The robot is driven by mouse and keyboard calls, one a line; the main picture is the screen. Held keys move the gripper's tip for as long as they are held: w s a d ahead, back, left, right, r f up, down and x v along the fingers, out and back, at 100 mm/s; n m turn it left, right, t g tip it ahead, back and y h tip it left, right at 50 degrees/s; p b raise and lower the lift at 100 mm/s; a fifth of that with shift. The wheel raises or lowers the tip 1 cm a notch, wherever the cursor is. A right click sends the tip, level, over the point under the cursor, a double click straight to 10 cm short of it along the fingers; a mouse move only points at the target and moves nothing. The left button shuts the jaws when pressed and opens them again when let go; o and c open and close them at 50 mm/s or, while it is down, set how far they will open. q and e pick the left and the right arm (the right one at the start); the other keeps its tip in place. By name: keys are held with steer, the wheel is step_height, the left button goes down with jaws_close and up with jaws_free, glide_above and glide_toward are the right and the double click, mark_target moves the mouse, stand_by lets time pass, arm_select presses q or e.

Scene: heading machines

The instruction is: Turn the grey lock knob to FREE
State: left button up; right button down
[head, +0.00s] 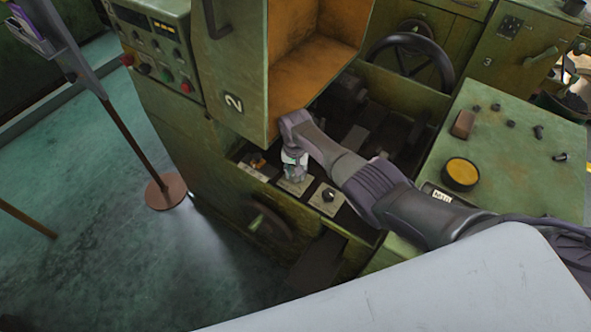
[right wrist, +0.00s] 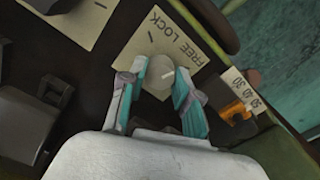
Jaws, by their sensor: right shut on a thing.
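The grey lock knob (right wrist: 160,78) sits on a pale plate (right wrist: 187,45) lettered FREE and LOCK in the right wrist view. A short light line on the knob slants to the upper right, roughly towards FREE; a dark tick is on the plate near LOCK. My right gripper (right wrist: 161,74) is shut on the knob, one finger on each side. In the head view the right gripper (head: 294,168) reaches down over the middle plate (head: 297,186) and hides the knob. My left gripper is not in view.
A plate with a black knob (head: 329,195) lies to the right, and a scale plate with an orange part (head: 258,162) to the left. The open cabinet door (head: 237,60) stands close above. A green bench top (head: 500,150) with a yellow-topped puck (head: 460,173) is at right.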

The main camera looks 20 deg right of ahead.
steer(key=m, duration=0.4)
steer(key=shift+w+r+p, duration=0.1)
steer(key=shift+p, duration=0.25)
steer(key=shift+m, duration=1.8)
steer(key=c, duration=0.8)
jaws_free()
step_height(320, 180, up, 12)
